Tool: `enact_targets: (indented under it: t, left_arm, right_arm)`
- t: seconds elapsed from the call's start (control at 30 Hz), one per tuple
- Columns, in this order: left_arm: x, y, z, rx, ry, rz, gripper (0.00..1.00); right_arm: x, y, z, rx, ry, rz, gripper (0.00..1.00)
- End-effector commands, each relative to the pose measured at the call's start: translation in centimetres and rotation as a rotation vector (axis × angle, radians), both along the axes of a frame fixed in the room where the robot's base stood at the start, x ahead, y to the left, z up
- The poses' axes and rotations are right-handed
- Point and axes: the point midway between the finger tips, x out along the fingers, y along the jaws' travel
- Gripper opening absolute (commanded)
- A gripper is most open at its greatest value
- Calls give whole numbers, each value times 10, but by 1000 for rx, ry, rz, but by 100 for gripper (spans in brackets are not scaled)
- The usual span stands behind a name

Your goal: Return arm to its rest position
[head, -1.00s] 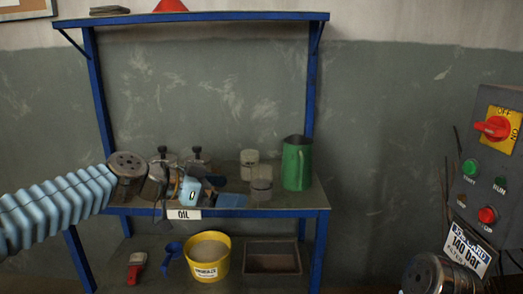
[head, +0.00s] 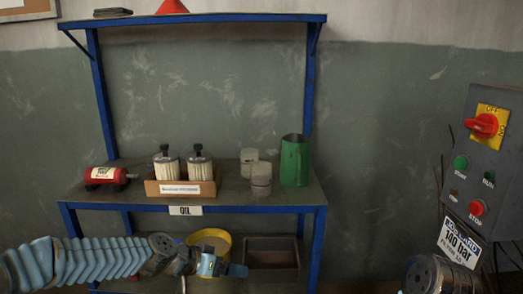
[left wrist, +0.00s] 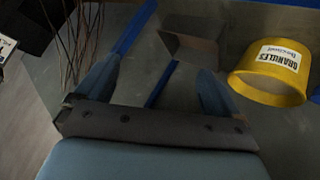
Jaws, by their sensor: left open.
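My left arm (head: 80,262) comes in from the lower left, in front of the lower part of the bench. My left gripper (head: 238,270) is below the bench top, in front of the lower shelf. In the left wrist view its two blue fingers (left wrist: 157,82) stand wide apart with nothing between them. A part of my right arm (head: 430,274) shows at the lower right; its gripper is out of view.
The blue bench (head: 120,208) carries a red canister (head: 107,176), a cardboard box (head: 180,187) with two black-topped filters, grey pots (head: 261,180) and a green jug (head: 295,162). Below are a yellow bucket (left wrist: 270,72) and a dark tray (head: 272,276). A control panel (head: 482,160) stands right.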

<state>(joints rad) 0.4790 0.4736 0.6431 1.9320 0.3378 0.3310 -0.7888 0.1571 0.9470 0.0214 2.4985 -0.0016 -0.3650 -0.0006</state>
Motion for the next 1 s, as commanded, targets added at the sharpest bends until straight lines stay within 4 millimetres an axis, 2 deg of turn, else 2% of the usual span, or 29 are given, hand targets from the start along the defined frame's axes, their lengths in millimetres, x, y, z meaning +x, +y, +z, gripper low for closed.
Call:
enact_targets:
  t: [0.03,0.07,0.1,0.17,0.2,0.27,0.3,0.4,0.5,0.57,1.0]
  left_arm:
    - [-12,-4,-40,7,80,29,97]
    - [-20,-4,-63,14,129,56,97]
    - [-34,-6,-96,25,195,90,97]
    - [-59,-7,-144,46,294,143,97]
    - [-79,-7,-173,63,357,177,97]
    - [-111,-6,-213,91,443,227,97]
    - [-134,-4,-236,110,496,258,97]
    - [-188,2,-278,154,605,326,97]
    - [-229,9,-302,188,677,380,97]
    - [-246,13,-310,202,705,403,97]
    - [-246,13,-310,202,705,403,97]
  right_arm:
    - [0,0,0,0,0,0,0]
    - [0,0,0,0,0,0,0]
    - [0,0,0,0,0,0,0]
    - [0,0,0,0,0,0,0]
    - [0,0,0,0,0,0,0]
    - [0,0,0,0,0,0,0]
    - [0,0,0,0,0,0,0]
    - [0,0,0,0,0,0,0]
    - [0,0,0,0,0,0,0]
    - [0,0,0,0,0,0,0]
    - [0,0,0,0,0,0,0]
